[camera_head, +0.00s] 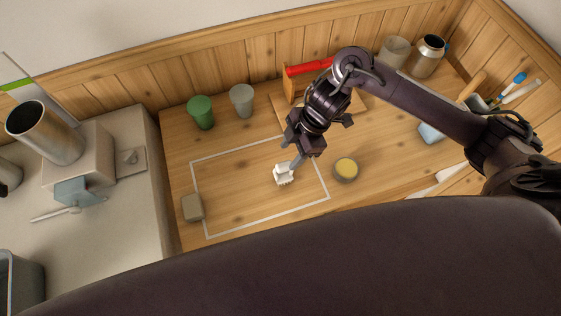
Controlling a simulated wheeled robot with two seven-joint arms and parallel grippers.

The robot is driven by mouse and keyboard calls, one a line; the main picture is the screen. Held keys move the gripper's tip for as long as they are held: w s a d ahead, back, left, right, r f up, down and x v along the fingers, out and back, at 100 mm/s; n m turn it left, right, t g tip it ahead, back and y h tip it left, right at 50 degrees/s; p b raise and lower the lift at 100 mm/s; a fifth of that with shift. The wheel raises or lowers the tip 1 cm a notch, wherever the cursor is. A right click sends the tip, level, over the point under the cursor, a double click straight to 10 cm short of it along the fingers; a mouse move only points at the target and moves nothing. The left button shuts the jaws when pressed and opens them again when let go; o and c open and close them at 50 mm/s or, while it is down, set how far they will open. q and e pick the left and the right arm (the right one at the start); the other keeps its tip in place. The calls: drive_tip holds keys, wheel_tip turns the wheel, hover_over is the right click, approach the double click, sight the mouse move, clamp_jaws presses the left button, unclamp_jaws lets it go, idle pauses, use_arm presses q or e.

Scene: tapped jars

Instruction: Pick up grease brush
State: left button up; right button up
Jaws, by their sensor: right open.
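My right gripper (298,157) reaches down over the wooden table, inside a white outlined rectangle. A small white object (284,175) with a ridged, bristle-like edge is right below its fingertips. It looks like a brush head, but I cannot tell for sure that it is the grease brush. The gripper is open; whether its fingers touch the white object cannot be made out. My left gripper is not in view.
A bowl of yellow contents (346,169) stands just right of the gripper. A grey block (192,207) sits at the outline's left edge. A green cup (201,112) and a grey cup (242,100) stand behind. The outline's left part is clear.

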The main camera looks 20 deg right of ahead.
sight(284, 166)
drive_tip(key=f, duration=0.1)
drive_tip(key=s+a+f+p, duration=0.1)
drive_tip(key=a+f, duration=0.1)
drive_tip(key=shift+s+f+p, duration=0.15)
drive_tip(key=shift+s+p, duration=0.15)
drive_tip(key=shift+p, duration=0.05)
drive_tip(key=x, duration=0.2)
drive_tip(key=shift+w+a+f, duration=0.1)
drive_tip(key=shift+w+f, duration=0.15)
drive_tip(key=shift+w, duration=0.05)
drive_tip(key=shift+f, duration=0.2)
drive_tip(key=c, duration=0.9)
clamp_jaws()
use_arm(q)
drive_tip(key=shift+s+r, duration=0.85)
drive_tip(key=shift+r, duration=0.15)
